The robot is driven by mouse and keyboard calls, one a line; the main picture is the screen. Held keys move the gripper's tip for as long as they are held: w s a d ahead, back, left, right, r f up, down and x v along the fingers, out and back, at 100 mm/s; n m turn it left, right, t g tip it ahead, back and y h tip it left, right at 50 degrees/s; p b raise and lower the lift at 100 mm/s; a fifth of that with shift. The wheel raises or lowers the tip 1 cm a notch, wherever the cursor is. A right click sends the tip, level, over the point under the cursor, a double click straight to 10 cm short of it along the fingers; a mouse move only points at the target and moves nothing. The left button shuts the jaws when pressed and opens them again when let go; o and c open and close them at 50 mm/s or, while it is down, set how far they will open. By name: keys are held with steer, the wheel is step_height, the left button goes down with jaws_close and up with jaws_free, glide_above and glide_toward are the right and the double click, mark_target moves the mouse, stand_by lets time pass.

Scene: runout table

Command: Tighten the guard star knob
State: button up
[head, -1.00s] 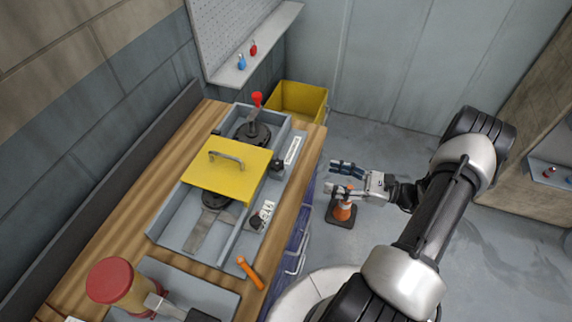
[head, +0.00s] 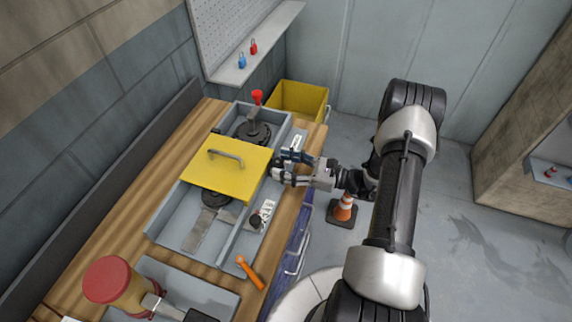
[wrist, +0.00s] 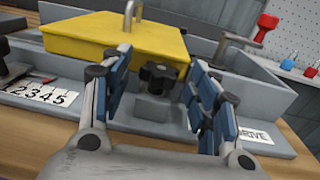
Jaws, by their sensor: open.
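The guard is a yellow cover (head: 228,168) with a grey handle, lying across the grey metal tray frame (head: 170,228) on the bench. The black star knob (wrist: 160,76) sits on a grey block at the guard's near side; in the wrist view it lies between and beyond my fingertips. In the head view my fingers hide most of it. My gripper (head: 281,166) is open, with its blue-padded fingers on either side of the knob; it also shows in the wrist view (wrist: 160,88). I cannot tell whether a finger touches the knob.
A red-topped lever (head: 257,98) stands behind the guard. A number label (head: 264,212) and an orange-handled tool (head: 249,272) are nearer on the bench. A yellow bin (head: 300,100) is beyond, and a traffic cone (head: 343,208) is on the floor.

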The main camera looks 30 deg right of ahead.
steer(key=c, duration=1.1)
steer(key=shift+o, duration=0.2)
steer(key=shift+s+t, duration=0.1)
steer(key=shift+t, duration=0.2)
steer(key=m+t+h, duration=0.1)
steer(key=m+t+h+p, duration=0.1)
steer(key=h, duration=0.1)
steer(key=shift+s+a+m, duration=0.2)
steer(key=shift+a+m, duration=0.1)
steer(key=shift+m, duration=0.1)
steer(key=shift+s+a+m+t+h+p, duration=0.1)
steer(key=shift+a+m+t+h+p, duration=0.1)
steer(key=shift+m+t+h, duration=0.85)
steer(key=shift+a+m+t+h+p, duration=0.1)
steer(key=shift+m+t+h+p, duration=0.15)
steer(key=shift+m+h, duration=0.85)
steer(key=shift+n+h, duration=0.35)
steer(key=shift+h, duration=0.3)
steer(key=o, duration=1.1)
steer(key=shift+c, duration=0.2)
